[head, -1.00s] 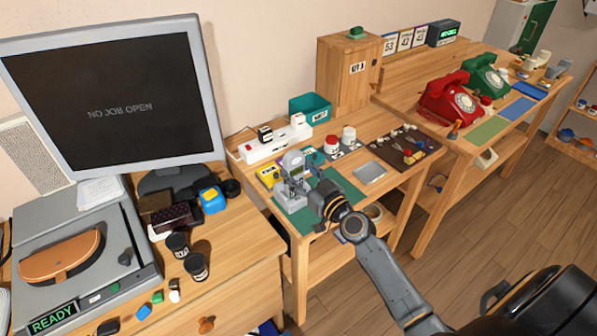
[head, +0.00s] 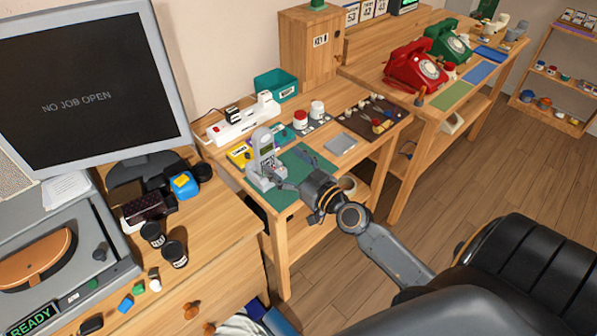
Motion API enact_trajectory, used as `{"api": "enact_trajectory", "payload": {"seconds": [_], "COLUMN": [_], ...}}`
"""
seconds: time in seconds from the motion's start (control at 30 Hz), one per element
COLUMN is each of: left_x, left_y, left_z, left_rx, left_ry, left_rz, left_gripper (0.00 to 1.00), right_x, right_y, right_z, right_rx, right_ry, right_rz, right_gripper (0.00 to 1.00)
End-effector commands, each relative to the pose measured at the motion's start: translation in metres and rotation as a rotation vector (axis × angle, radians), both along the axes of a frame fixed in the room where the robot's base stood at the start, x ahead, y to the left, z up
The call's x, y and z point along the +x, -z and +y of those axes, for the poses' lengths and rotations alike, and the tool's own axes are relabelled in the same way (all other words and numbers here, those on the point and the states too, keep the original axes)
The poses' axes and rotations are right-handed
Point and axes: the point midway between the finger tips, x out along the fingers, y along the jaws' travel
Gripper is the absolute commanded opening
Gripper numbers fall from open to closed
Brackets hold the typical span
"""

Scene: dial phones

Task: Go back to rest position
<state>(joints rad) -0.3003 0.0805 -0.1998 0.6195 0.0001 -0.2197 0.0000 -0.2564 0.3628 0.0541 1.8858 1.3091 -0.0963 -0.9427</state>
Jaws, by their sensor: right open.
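My right gripper (head: 296,174) is open and empty. It hangs over the front part of the green mat (head: 278,199) on the middle bench. A grey upright device with a small screen (head: 264,148) stands on the mat's left side, just left of the gripper. One finger lies close to the device's base; I cannot tell whether they touch. My right arm reaches in from the lower right. My left gripper is out of view. A red dial phone (head: 414,68) and a green dial phone (head: 449,41) stand on the far bench.
A black chair (head: 525,262) fills the lower right, near my arm. A large monitor (head: 84,92) and two dark cups (head: 174,254) are on the left desk. A grey tray (head: 340,143) and a dark tool mat (head: 371,120) lie right of the green mat. Wooden floor is open between bench and chair.

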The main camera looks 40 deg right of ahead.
Motion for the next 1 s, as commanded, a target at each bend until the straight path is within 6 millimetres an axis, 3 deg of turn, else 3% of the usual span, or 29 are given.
{"api": "enact_trajectory", "payload": {"seconds": [0.1,0.3,0.67,0.77,1.0], "left_x": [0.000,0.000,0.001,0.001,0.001], "left_y": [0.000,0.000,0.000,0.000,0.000], "left_z": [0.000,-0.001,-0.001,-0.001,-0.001], "left_rx": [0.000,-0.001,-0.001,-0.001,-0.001], "left_ry": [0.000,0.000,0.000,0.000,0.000], "left_rz": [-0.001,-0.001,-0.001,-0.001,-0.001], "left_gripper": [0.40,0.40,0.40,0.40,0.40], "right_x": [-0.024,-0.047,-0.055,-0.060,-0.103], "right_y": [0.001,0.001,0.001,0.005,0.040], "right_z": [-0.003,-0.007,-0.004,0.016,0.109], "right_rx": [-0.007,-0.005,0.000,-0.002,-0.057], "right_ry": [-0.005,-0.002,-0.011,-0.067,-0.328], "right_rz": [0.004,0.002,0.004,0.034,0.272], "right_gripper": [0.79,0.79,0.79,0.79,0.79]}}
